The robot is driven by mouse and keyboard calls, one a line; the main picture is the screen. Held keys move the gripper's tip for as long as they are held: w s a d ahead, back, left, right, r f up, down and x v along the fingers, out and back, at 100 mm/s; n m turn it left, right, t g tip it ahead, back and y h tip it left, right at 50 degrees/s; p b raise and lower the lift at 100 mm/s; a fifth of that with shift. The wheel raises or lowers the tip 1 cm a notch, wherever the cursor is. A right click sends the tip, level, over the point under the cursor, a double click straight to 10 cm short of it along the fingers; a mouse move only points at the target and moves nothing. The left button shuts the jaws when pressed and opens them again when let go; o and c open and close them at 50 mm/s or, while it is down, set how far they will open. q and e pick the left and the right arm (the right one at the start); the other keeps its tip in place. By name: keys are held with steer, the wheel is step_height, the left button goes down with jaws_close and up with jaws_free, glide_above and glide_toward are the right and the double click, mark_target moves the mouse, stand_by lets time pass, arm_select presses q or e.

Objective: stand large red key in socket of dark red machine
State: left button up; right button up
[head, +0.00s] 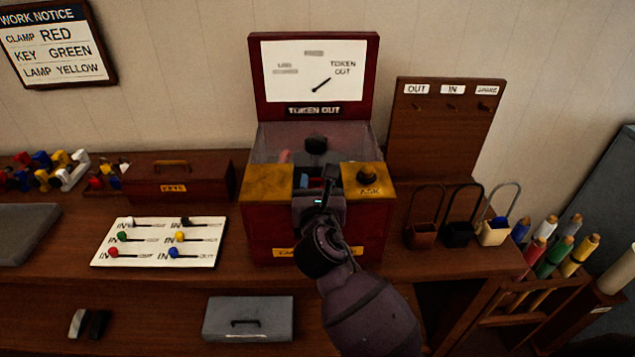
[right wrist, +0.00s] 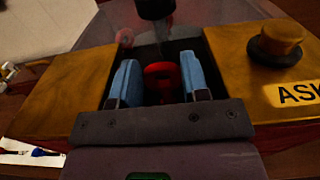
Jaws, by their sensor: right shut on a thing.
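The dark red machine (head: 262,222) stands mid-table, with yellow-brown top plates, a raised "TOKEN OUT" panel and a clear cover. My right gripper (head: 318,190) reaches into the gap between its top plates. In the right wrist view, the blue fingers (right wrist: 157,82) are shut on the large red key (right wrist: 162,75), of which a red ring-like end shows. The key's lower part and the socket are hidden, so I cannot tell whether they touch. A dark knob (right wrist: 155,8) is just beyond the key. My left gripper is not in view.
A round knob marked ASK (head: 367,176) is right of my gripper. A white lever board (head: 160,242) and a KEYS box (head: 178,180) lie left. Small hooped holders (head: 423,232) and coloured rolls (head: 553,255) stand right. A grey box (head: 248,318) sits below.

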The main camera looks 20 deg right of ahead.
steer(key=shift+f+b, duration=0.45)
steer(key=shift+f, duration=0.55)
steer(key=o, duration=1.1)
steer(key=shift+c, duration=0.2)
steer(key=shift+p+v, duration=0.65)
steer(key=shift+v, duration=0.8)
steer(key=p+v, duration=0.1)
steer(key=v, duration=0.3)
steer(key=shift+s, duration=0.1)
